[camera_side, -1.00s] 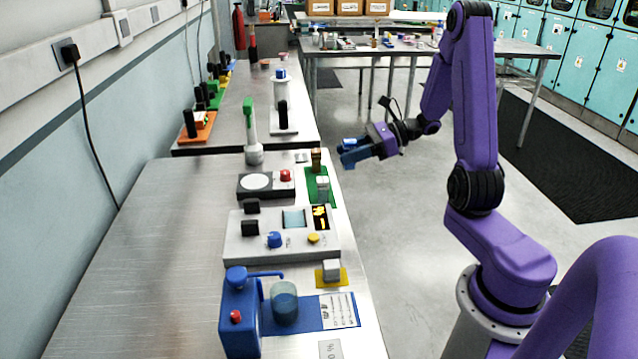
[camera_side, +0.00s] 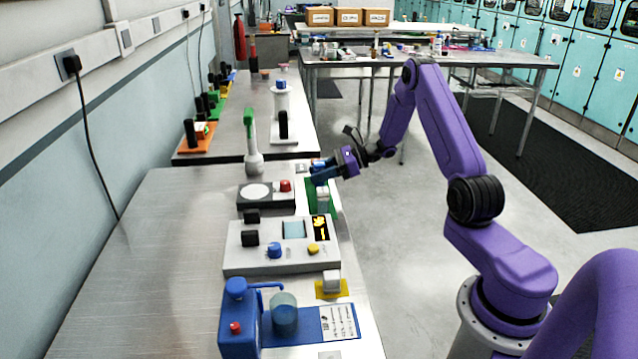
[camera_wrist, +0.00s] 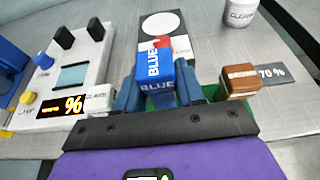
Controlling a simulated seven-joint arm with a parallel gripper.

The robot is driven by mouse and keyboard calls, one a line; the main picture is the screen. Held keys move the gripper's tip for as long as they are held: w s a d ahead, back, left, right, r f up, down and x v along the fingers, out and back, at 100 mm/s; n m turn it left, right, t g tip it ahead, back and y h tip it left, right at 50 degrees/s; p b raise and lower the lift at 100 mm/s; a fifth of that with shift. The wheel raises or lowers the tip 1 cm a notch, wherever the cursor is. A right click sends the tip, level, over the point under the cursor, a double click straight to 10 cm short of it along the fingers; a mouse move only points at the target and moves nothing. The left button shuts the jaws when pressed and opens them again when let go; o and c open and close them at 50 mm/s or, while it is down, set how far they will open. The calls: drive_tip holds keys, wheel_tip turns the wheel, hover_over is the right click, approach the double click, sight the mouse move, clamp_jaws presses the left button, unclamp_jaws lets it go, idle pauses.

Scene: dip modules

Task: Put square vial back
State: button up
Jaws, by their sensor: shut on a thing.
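My gripper (camera_wrist: 157,98) is shut on a square vial with a blue cap marked BLUE (camera_wrist: 155,72). In the side view my gripper (camera_side: 324,173) is over the far part of a green rack (camera_side: 311,193) at the bench's right edge. The rack's green base (camera_wrist: 211,92) shows partly behind the fingers in the wrist view. A brown-capped vial (camera_wrist: 239,84) stands right of the fingers and a white-capped one (camera_wrist: 98,95) left of them. The held vial's lower part is hidden, so I cannot tell whether it touches the rack.
A grey panel (camera_side: 250,258) with knobs and a small display stands nearer the camera. A plate device with a red button (camera_side: 285,186) lies left of the rack. A white bottle with a green top (camera_side: 250,140) stands behind it. The bench's left side is clear.

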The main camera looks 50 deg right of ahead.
drive_tip(key=shift+w+f, duration=0.25)
drive_tip(key=shift+f, duration=1.55)
drive_tip(key=o, duration=1.1)
drive_tip(key=shift+f, duration=0.1)
